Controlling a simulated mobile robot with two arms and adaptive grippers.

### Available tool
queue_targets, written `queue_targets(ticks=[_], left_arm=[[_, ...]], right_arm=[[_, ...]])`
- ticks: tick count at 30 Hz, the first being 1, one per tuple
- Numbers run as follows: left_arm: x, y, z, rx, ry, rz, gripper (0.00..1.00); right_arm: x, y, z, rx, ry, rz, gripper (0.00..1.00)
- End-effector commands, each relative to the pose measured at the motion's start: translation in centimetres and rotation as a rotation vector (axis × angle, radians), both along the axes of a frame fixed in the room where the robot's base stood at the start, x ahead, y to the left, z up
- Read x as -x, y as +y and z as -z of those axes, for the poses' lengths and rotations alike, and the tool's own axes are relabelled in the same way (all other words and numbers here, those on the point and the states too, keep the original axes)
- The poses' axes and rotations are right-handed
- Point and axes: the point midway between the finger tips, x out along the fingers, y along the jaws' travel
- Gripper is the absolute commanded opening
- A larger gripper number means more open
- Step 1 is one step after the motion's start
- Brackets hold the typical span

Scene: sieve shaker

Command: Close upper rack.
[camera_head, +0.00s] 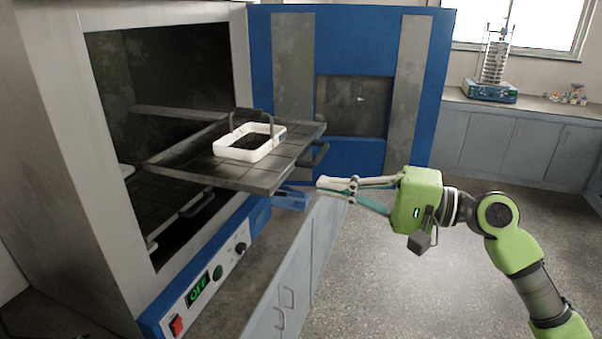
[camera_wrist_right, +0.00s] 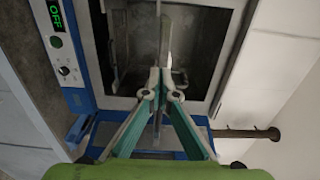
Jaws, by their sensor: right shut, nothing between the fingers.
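The upper rack (camera_head: 259,179) is a dark flat tray pulled well out of the oven (camera_head: 57,110). It has a dark handle (camera_head: 317,154) on its front edge. A white rectangular pan (camera_head: 272,147) with a dark grip and dark contents sits on the rack. My right gripper (camera_head: 319,184) is shut and empty, a little in front of the rack's front right corner. In the right wrist view the shut fingertips (camera_wrist_right: 163,72) point toward the oven opening. My left gripper is not in view.
The blue oven door (camera_head: 440,88) stands wide open behind the rack. A lower rack (camera_head: 165,208) is inside the oven. A grey cabinet (camera_head: 292,285) is below. A sieve shaker (camera_head: 490,90) stands on the far counter. The floor at right is clear.

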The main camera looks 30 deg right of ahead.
Motion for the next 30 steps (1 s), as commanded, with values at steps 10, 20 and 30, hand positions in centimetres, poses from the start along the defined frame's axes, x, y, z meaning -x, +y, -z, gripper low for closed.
queue_targets(ticks=[10, 20, 30], left_arm=[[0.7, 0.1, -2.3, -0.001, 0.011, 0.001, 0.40], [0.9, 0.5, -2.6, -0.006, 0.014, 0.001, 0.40], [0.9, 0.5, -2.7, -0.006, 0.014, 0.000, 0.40]], right_arm=[[-3.6, 3.0, -0.2, -0.001, 0.001, 0.001, 0.00], [-4.5, 3.7, 0.1, 0.000, 0.000, 0.001, 0.00], [-4.6, 3.8, 0.0, 0.000, 0.000, 0.001, 0.00]])
